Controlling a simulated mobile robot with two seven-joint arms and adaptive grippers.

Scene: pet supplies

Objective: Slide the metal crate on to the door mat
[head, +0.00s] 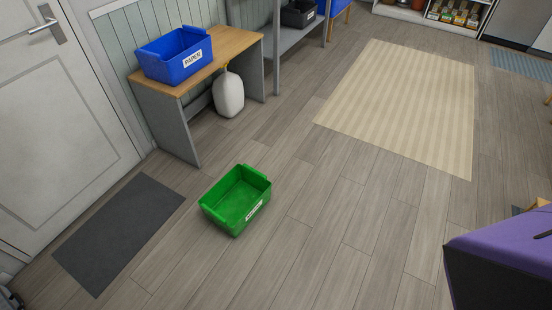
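A green open-topped crate (236,205) with a small white label stands on the wood floor. I cannot read its label for sure. It stands to the right of the dark grey door mat (118,232), apart from it, with bare floor between them. The mat lies flat in front of the white door, and nothing lies on it. A dark crate (298,14) stands on a grey shelf unit at the top; I cannot tell its label.
A blue crate labelled PAPER (175,55) sits on a wooden-topped bench (233,42), with a whitish jug (229,93) beside it on the floor. A striped beige rug (405,105) lies at upper right. A purple and black object (500,258) fills the lower right. Middle floor is clear.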

